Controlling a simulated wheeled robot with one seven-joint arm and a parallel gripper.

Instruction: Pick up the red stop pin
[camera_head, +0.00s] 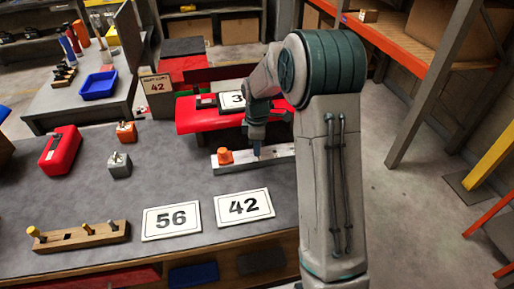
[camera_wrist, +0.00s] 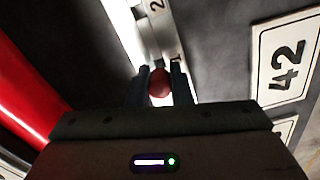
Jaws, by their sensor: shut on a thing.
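The red stop pin (camera_wrist: 159,83) shows as a round red head between my two fingers in the wrist view. My gripper (camera_wrist: 161,78) is shut on it. In the head view my gripper (camera_head: 257,153) points down at the right part of a pale rail (camera_head: 279,152) on the grey table, and the pin is hidden there. I cannot tell whether the pin's lower end is in the rail.
An orange knob (camera_head: 225,156) stands on the rail's left part. A red kart-like body (camera_head: 205,118) lies behind it. Cards 42 (camera_head: 243,207) and 56 (camera_head: 171,222) lie in front. A wooden pin block (camera_head: 80,238), a red box (camera_head: 61,151) and two small blocks are left. The middle of the table is clear.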

